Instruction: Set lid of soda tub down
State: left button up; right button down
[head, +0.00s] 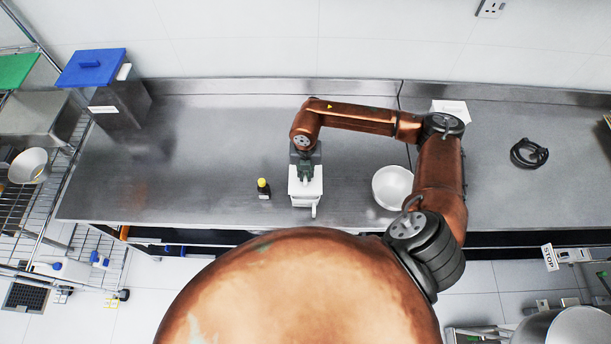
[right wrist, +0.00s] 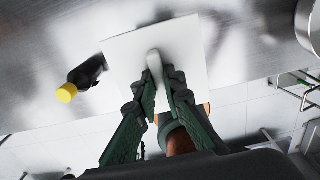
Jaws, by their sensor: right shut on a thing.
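A white square lid (right wrist: 178,55) with a raised handle (right wrist: 154,66) fills the middle of the right wrist view. My right gripper (right wrist: 160,82) is shut on that handle. In the head view my right gripper (head: 305,172) points down over a white tub (head: 305,200) near the counter's front edge. The lid lies between the gripper and the tub in this view. I cannot tell whether the lid touches the tub or hangs just above it. My left gripper is not in view.
A small dark bottle with a yellow cap (head: 263,188) stands just left of the tub. A white bowl (head: 392,187) stands to the right. Another white container (head: 451,109) is at the back right. The counter (head: 210,150) is clear to the left.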

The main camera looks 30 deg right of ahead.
jog(key=shift+r, duration=0.4)
